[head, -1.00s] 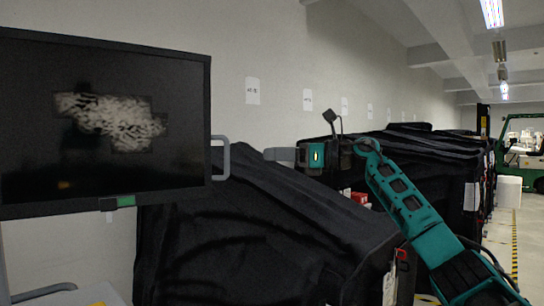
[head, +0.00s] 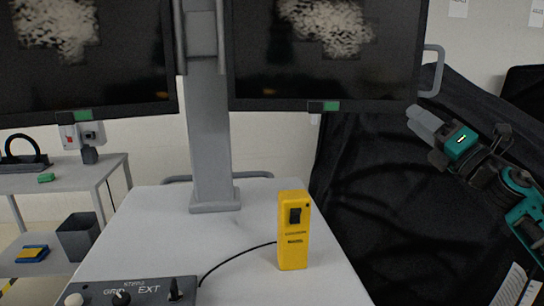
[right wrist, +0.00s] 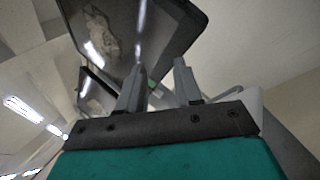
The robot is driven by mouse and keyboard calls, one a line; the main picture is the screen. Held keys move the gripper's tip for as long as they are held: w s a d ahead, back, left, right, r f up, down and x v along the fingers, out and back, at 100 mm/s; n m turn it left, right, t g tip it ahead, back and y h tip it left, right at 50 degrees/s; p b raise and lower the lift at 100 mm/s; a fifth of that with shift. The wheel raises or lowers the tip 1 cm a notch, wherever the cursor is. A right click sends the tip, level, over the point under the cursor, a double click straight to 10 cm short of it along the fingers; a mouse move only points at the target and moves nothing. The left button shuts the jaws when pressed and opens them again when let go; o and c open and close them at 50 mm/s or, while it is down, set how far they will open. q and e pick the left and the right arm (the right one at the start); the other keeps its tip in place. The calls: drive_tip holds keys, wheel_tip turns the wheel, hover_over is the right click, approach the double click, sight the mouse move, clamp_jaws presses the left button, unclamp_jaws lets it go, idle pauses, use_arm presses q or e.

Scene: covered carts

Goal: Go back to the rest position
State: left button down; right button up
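My right gripper (head: 420,118) is in the air at the right of the head view, in front of the black covered cart. Its teal arm comes in from the right edge. In the right wrist view the two grey fingers of the right gripper (right wrist: 158,78) stand apart with nothing between them, so it is open and empty. My left gripper is in neither view.
A white table (head: 240,228) holds a yellow handheld device (head: 293,235), a control box (head: 135,292) and a post with two monitors (head: 325,50). The black-covered cart (head: 375,190) stands close at right. A grey side table (head: 75,178) is at left.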

drive_tip(key=s+a+f+m+g+h, duration=0.1)
drive_tip(key=s+f+m+h, duration=0.3)
drive_tip(key=f+m, duration=0.45)
drive_tip(key=s+a+f+m+g+h, duration=0.1)
drive_tip(key=s+f+m+g+h, duration=0.1)
drive_tip(key=s+f+m+h, duration=0.45)
drive_tip(key=s+a+f+m+g+h, duration=0.1)
drive_tip(key=s+a+f+m+h, duration=0.15)
drive_tip(key=f+m, duration=0.8)
drive_tip(key=s+a+f+m+g+y, duration=0.15)
drive_tip(key=s+f+g, duration=0.3)
drive_tip(key=s, duration=0.45)
drive_tip(key=s+a+f+m+g, duration=0.2)
drive_tip(key=s+f+g, duration=0.25)
drive_tip(key=s, duration=0.35)
drive_tip(key=s+a+f+m+g+y, duration=0.1)
drive_tip(key=s+f+m+g, duration=0.15)
drive_tip(key=s+f, duration=0.5)
drive_tip(key=w+a+f+n+t+y, duration=0.1)
drive_tip(key=w+a+f+t, duration=0.2)
drive_tip(key=w+f+t, duration=0.3)
drive_tip(key=shift+a+f+t, duration=0.15)
drive_tip(key=shift+f+t, duration=0.2)
drive_tip(key=shift+f, duration=0.3)
drive_tip(key=shift+w, duration=0.1)
